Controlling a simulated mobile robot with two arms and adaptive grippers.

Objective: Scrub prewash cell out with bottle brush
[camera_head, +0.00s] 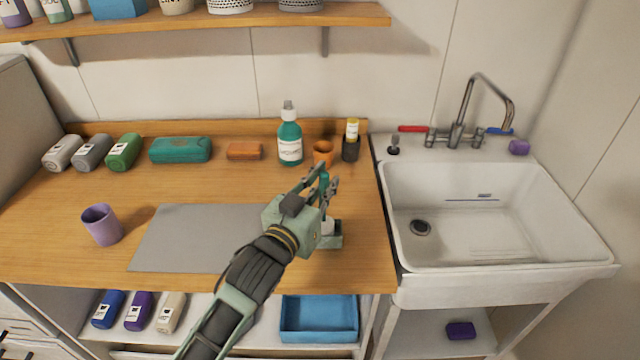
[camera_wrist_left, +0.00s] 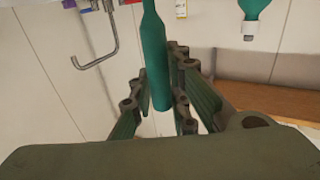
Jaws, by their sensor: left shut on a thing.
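My left gripper (camera_head: 325,182) is shut on an upright teal handle (camera_wrist_left: 157,60), which looks like the bottle brush's. In the head view the handle (camera_head: 324,184) stands over a small grey-green holder (camera_head: 334,241) at the counter's right end. A white part (camera_head: 328,226) shows low at the holder. My gripper partly hides this spot, so I cannot tell whether the brush is still seated. The white sink basin (camera_head: 500,235), with a dark drain (camera_head: 420,228), is to the right of the gripper. No cell is labelled as prewash. My right gripper is not in view.
The tap (camera_head: 458,133) rises behind the basin. A grey mat (camera_head: 185,238) and purple cup (camera_head: 101,225) are to the left. The basin looks empty.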

